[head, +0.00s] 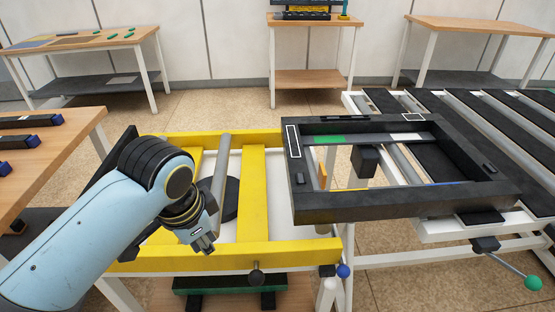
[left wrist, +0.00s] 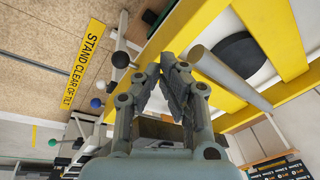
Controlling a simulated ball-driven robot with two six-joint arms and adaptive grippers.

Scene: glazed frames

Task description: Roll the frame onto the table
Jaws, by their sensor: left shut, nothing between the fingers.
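A black rectangular frame (head: 400,205) with an open middle lies on the right in the head view. Most of it is over the roller conveyor (head: 500,137), and its left end reaches the right edge of the yellow table (head: 255,190); whether it touches there I cannot tell. The table has yellow beams, a grey bar (head: 221,165) and a black disc (head: 231,197). My left gripper (head: 207,248) is shut and empty above the table's front beam, well left of the frame. In the left wrist view its fingers (left wrist: 177,75) meet near the yellow beams. My right gripper is out of view.
Knobs stand at the front: black (head: 256,277), blue (head: 344,271) and green (head: 533,283). A wooden bench (head: 70,150) with dark blocks is close on the left. More benches stand along the back wall. A yellow "STAND CLEAR OF TILT" strip (left wrist: 83,55) shows in the left wrist view.

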